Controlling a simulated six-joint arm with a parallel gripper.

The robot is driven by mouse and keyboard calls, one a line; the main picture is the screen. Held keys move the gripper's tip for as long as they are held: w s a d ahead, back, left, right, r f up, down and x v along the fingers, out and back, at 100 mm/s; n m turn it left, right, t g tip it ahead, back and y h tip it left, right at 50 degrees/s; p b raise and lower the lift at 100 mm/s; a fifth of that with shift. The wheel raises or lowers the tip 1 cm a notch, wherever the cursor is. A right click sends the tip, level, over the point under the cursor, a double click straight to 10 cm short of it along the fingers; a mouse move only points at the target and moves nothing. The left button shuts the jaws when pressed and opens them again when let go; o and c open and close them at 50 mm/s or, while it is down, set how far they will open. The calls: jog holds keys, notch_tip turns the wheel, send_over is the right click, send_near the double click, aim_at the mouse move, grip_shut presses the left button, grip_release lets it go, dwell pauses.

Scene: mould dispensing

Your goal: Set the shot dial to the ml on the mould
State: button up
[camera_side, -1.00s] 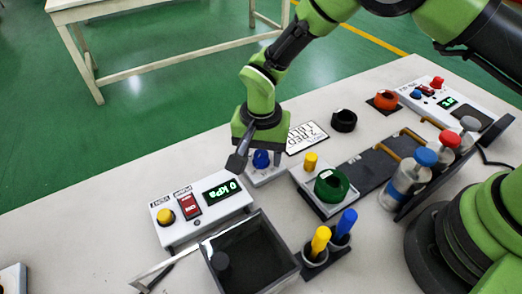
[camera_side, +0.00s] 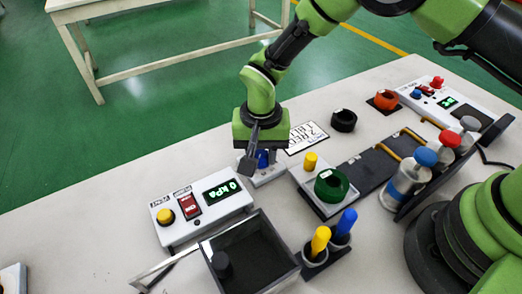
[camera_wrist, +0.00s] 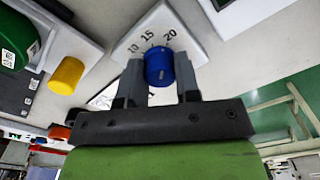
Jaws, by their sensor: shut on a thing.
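The blue shot dial (camera_side: 262,158) sits on a small white box (camera_side: 268,176) in the side view. In the wrist view the dial (camera_wrist: 159,66) stands between my two fingers, with the numbers 10, 15 and 20 printed on the box (camera_wrist: 188,22) around it. My gripper (camera_side: 255,160) is shut on the dial; it also shows in the wrist view (camera_wrist: 159,72). The dial's pointer is too unclear to read.
A white box with a yellow knob, red switch and 0 kPa display (camera_side: 205,208) stands in front. A dark open chamber (camera_side: 222,240) is nearby. Yellow peg (camera_side: 310,160), printed card (camera_side: 306,137), black ring (camera_side: 344,121) and capped bottles (camera_side: 408,180) lie right.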

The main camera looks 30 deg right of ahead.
aim_at(261, 153)
jog(key=n, duration=1.3)
jog(key=shift+n, duration=0.4)
jog(key=shift+w, duration=0.1)
jog(key=o, duration=0.9)
jog(key=shift+r, duration=0.1)
notch_tip(261, 153, up, 10)
jog(key=shift+f, duration=0.1)
